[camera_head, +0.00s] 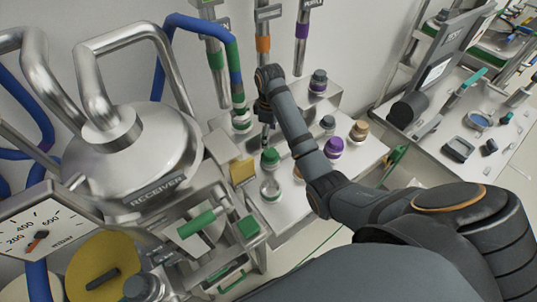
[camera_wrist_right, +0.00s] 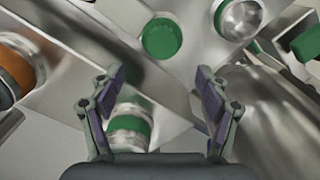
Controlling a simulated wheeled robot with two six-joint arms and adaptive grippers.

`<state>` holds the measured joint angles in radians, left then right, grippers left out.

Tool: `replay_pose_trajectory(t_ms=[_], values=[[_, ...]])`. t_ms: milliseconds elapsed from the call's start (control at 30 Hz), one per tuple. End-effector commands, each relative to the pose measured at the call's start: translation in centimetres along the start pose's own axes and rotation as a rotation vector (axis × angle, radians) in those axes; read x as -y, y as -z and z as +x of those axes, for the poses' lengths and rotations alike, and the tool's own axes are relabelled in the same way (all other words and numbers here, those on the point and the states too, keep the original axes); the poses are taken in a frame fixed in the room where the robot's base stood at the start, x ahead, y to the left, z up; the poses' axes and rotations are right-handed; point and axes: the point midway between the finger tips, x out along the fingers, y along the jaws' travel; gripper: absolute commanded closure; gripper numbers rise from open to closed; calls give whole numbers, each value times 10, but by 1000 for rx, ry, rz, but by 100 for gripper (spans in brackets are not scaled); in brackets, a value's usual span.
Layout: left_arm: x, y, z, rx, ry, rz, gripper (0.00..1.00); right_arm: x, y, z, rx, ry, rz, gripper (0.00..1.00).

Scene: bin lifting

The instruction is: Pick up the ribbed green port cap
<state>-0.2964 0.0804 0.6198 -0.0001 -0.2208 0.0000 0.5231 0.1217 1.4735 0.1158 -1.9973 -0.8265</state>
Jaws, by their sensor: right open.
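The green cap (camera_head: 270,157) sits on top of a metal port on the steel bench. In the right wrist view a round green cap with a ribbed edge (camera_wrist_right: 161,38) shows ahead of my fingertips, near the top middle. My right gripper (camera_head: 267,138) points down, just behind and above the cap in the head view. In the wrist view my right gripper (camera_wrist_right: 160,82) has its two fingers spread wide, with nothing gripped. The cap is apart from the fingers. My left gripper is out of view.
A metal fitting with a green band (camera_wrist_right: 130,125) shows between my fingers in the wrist view. Purple (camera_head: 334,146) and tan (camera_head: 359,130) caps stand to the right. The receiver vessel (camera_head: 140,150) stands left. A blue hose (camera_head: 200,28) hangs close by.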

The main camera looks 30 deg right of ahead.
Motion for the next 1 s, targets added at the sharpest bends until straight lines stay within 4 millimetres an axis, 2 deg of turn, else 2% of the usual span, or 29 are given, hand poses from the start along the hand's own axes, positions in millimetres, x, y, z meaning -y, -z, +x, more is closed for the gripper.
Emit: replay_pose_trajectory(t_ms=[33,100,167,267,400,500,567,700,833,967,1000], values=[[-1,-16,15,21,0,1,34,1,0,19,1,2,0,24],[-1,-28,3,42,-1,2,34,1,0,22,2,3,0,24],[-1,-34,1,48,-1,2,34,1,0,30,1,3,0,24],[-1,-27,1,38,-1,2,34,1,0,37,0,1,1,24],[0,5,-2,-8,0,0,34,2,-2,41,2,2,1,24],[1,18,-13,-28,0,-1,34,5,-5,54,4,5,1,24],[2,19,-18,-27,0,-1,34,7,-8,64,4,5,1,24],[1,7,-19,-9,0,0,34,6,-7,85,1,2,1,24],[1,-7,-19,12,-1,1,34,6,-6,90,0,0,1,24],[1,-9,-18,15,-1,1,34,6,-6,90,0,0,1,24],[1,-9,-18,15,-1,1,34,6,-6,90,0,0,1,29]])
